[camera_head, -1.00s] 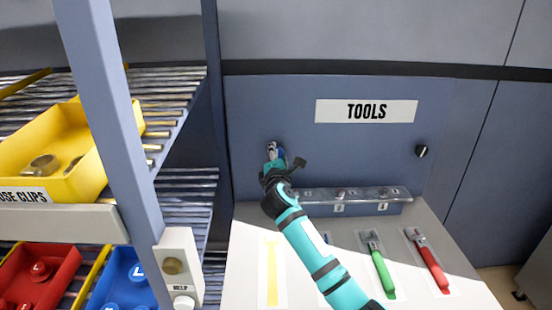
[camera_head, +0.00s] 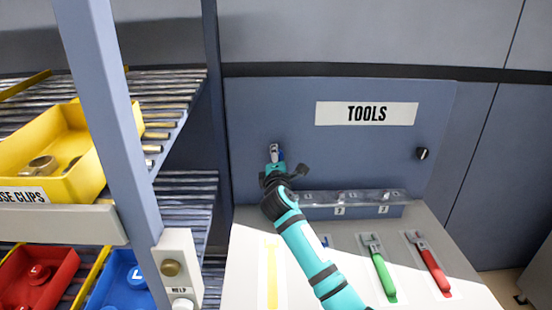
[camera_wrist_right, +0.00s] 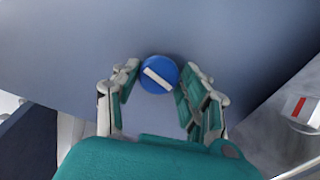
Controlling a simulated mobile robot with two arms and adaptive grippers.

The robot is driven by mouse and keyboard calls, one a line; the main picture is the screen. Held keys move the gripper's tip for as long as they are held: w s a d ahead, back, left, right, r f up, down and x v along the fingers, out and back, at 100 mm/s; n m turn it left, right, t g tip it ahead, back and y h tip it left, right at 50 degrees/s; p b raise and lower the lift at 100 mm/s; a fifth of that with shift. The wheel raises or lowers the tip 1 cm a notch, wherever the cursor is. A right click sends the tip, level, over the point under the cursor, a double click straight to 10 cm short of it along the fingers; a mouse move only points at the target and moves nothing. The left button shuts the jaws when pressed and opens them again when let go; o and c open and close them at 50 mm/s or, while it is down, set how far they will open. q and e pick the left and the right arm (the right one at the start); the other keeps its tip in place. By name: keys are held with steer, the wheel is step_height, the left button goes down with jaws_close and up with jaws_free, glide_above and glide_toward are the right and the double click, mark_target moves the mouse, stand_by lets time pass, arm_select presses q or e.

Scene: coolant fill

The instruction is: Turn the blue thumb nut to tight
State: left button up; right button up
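The blue thumb nut (camera_wrist_right: 159,74) shows in the right wrist view as a round blue cap with a white bar, tilted from upper left to lower right. It sits on the blue-grey panel. My right gripper (camera_wrist_right: 162,82) has its fingers on either side of the nut, parted a little wider than it, with small gaps that look clear of it. In the head view my right gripper (camera_head: 275,156) is at the panel's left part, and only a bit of blue shows by its fingers. My left gripper is in neither view.
A clear-topped ledge (camera_head: 350,198) runs just right of my gripper. Green-handled (camera_head: 379,265) and red-handled (camera_head: 428,264) tools lie on the white bench. A black knob (camera_head: 422,153) is on the panel at right. A shelf post (camera_head: 108,120) stands at left.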

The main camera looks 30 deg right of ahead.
steer(key=shift+o, duration=1.3)
steer(key=shift+s, duration=0.1)
steer(key=v, duration=1.2)
steer(key=shift+d, duration=0.1)
